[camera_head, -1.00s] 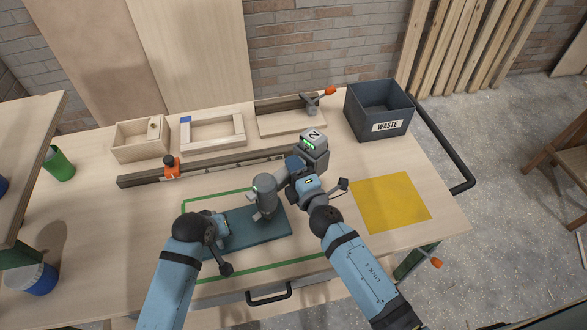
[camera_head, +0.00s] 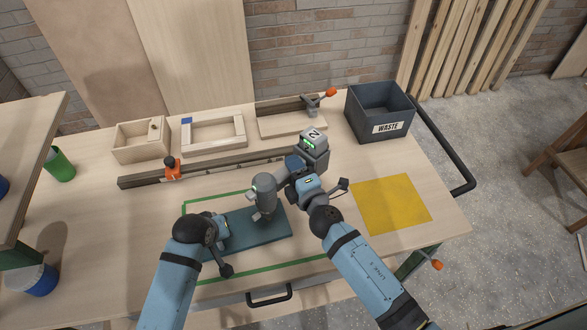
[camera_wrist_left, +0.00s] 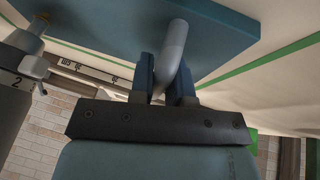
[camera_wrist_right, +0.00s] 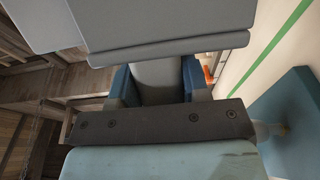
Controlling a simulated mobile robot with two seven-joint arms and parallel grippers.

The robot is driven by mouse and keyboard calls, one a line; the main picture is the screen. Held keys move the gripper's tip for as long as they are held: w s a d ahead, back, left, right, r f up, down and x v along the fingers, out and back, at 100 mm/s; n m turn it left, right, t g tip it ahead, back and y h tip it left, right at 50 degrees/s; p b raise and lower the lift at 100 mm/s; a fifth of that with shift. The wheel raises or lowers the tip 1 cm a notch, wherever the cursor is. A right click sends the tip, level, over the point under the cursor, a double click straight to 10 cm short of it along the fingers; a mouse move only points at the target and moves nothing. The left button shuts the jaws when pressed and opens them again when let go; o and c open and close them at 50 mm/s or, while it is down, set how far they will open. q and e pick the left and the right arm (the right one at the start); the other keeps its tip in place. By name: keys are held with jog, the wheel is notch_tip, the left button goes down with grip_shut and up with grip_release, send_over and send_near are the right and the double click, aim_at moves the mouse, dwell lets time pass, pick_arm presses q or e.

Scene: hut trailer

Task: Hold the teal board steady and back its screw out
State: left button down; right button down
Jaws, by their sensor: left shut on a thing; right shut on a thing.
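The teal board (camera_head: 272,224) lies flat on the bench inside a green outline. My left gripper (camera_head: 222,232) is at the board's left part. The driver's nose points down at the board. The right wrist view shows the grip (camera_wrist_right: 155,75) between the fingers and the board (camera_wrist_right: 295,110) at right. The screw is hidden.
A dark WASTE bin (camera_head: 380,107) stands at the back right, with a yellow mat (camera_head: 391,203) in front. A green cup (camera_head: 60,164) stands at left.

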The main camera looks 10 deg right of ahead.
aim_at(321, 142)
jog(key=shift+r, duration=0.5)
dwell(1.0)
jog(key=shift+f, duration=0.25)
jog(key=shift+f, duration=0.1)
dwell(1.1)
jog(key=shift+r, duration=1.55)
jog(key=d+r, duration=0.1)
jog(key=d, duration=0.1)
jog(key=d+r, duration=0.1)
jog(key=d, duration=0.1)
jog(key=d+r, duration=0.2)
jog(key=d, duration=0.1)
